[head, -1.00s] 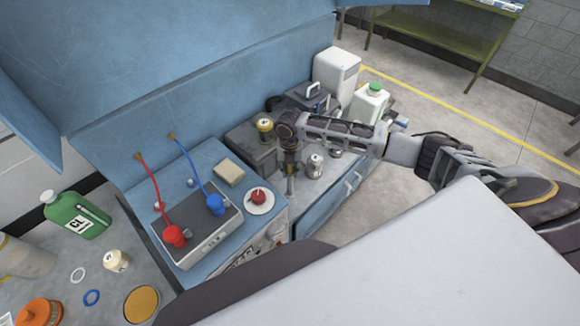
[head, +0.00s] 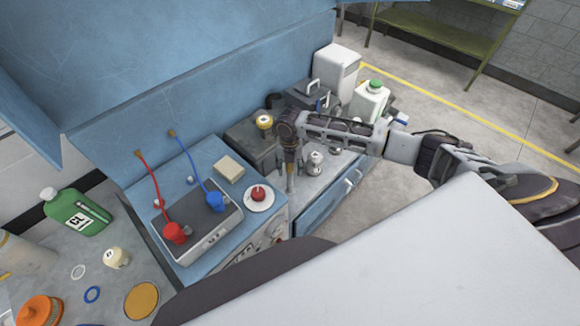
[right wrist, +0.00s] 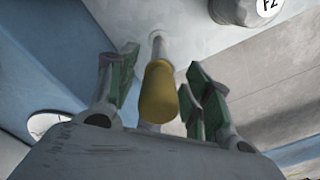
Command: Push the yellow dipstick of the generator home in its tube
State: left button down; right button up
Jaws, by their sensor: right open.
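The yellow dipstick (right wrist: 158,92) shows in the right wrist view as a rounded yellow grip. It sits between the two fingers of my right gripper (right wrist: 160,88), which is open with gaps on both sides. A pale tube or rod (right wrist: 158,46) runs on behind the grip toward a light surface; how deep the dipstick sits is hidden. My left gripper is not in view.
Left of my right gripper are a red knob on a white disc (head: 258,195) and a battery with red (head: 175,232) and blue (head: 214,201) clamps. A yellow-topped cap (head: 264,122) and a small metal fitting (head: 315,160) stand close by. White containers (head: 369,101) stand behind.

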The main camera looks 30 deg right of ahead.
jog(key=shift+r, duration=5.95)
